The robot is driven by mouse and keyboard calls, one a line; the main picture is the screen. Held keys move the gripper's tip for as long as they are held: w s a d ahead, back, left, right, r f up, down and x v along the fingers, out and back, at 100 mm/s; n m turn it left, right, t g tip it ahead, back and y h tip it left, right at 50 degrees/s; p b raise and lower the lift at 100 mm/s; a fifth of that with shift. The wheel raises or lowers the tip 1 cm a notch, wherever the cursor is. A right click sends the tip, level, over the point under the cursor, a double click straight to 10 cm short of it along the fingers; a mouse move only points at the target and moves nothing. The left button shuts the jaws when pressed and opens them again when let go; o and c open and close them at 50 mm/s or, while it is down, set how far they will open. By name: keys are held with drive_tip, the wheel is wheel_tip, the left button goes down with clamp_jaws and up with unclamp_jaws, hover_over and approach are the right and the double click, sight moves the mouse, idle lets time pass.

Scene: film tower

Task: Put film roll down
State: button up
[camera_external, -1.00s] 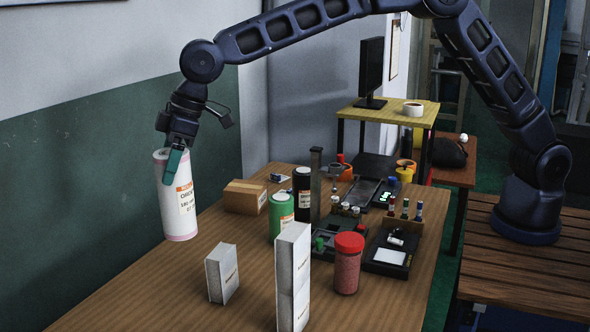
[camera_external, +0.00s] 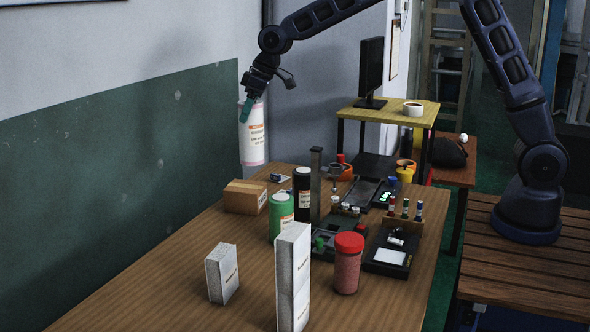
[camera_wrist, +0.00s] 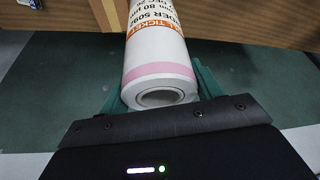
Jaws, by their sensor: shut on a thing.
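The film roll (camera_external: 253,138) is a white cylinder with pink end bands and an orange-and-white label. My gripper (camera_external: 250,106) is shut on its upper end and holds it upright in the external view. The roll hangs by the far left edge of the wooden table (camera_external: 150,285), near the green and white wall. I cannot tell its exact height over the table. In the wrist view the roll (camera_wrist: 160,60) sits between the green fingers of my gripper (camera_wrist: 158,95), with its hollow pink-rimmed end toward the camera.
A cardboard box (camera_external: 245,196) stands close below the roll. Green (camera_external: 281,217) and black (camera_external: 302,193) cylinders, a red-capped jar (camera_external: 347,263) and white boxes (camera_external: 293,277) stand farther right and in front. The table's left front is clear.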

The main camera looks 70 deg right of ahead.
drive_tip(key=s+d+m+h, duration=0.1)
drive_tip(key=s+d, duration=0.3)
drive_tip(key=d, duration=0.5)
drive_tip(key=s+d+f+m, duration=0.1)
drive_tip(key=s+d+m, duration=0.15)
drive_tip(key=d, duration=0.65)
drive_tip(key=s+d+m+h, duration=0.1)
drive_tip(key=s+d, duration=0.4)
drive_tip(key=d, duration=0.5)
wheel_tip(320, 180, down, 20)
drive_tip(key=shift+w, duration=0.15)
drive_tip(key=shift+a, duration=0.1)
drive_tip(key=o, duration=1.9)
drive_tip(key=shift+f, duration=0.1)
drive_tip(key=shift+c, duration=0.2)
